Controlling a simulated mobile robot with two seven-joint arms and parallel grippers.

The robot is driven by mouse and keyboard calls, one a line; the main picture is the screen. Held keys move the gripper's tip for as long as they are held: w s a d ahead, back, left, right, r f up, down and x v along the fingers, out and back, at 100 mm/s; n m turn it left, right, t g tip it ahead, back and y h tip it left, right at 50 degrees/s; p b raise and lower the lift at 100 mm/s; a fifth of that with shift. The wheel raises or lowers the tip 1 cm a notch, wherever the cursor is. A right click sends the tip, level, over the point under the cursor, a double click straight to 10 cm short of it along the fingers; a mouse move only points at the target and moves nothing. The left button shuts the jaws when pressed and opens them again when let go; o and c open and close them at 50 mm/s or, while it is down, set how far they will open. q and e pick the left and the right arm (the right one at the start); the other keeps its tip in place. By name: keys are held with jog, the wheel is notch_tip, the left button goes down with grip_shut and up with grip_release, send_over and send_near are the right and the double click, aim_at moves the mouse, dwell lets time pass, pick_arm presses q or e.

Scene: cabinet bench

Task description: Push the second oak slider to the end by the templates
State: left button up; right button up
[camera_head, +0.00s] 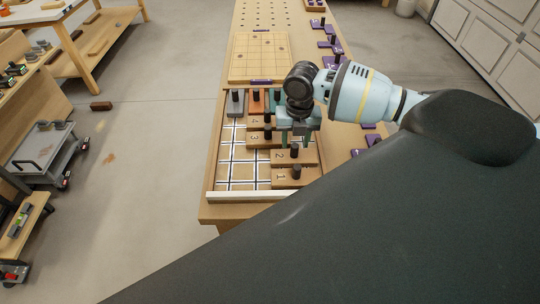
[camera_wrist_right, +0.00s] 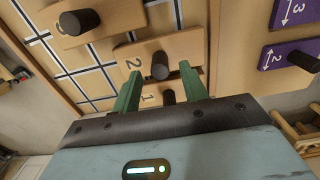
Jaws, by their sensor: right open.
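The second oak slider, marked 2 (camera_head: 280,157), is a pale wooden block with a black knob, lying in the grid tray (camera_head: 236,172). It also shows in the right wrist view (camera_wrist_right: 190,48). Slider 1 (camera_head: 282,179) lies nearer me, and slider 3 (camera_head: 256,141) lies beyond, further left. Purple templates (camera_wrist_right: 283,54) lie beyond the tray's right side. My right gripper (camera_head: 297,138) is open above the sliders. In the right wrist view its green fingertips (camera_wrist_right: 158,73) stand either side of slider 2's knob; contact cannot be told. My left gripper is not in view.
Slider 4 (camera_head: 254,121), an orange slider (camera_head: 256,104) and a grey slider (camera_head: 236,106) lie further back in the tray. A gridded wooden board (camera_head: 258,55) lies beyond. My right arm covers much of the bench's right side.

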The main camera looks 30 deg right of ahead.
aim_at(295, 145)
jog(key=shift+r, duration=0.9)
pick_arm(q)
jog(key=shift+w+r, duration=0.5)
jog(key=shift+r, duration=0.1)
pick_arm(e)
jog(key=shift+r, duration=1.05)
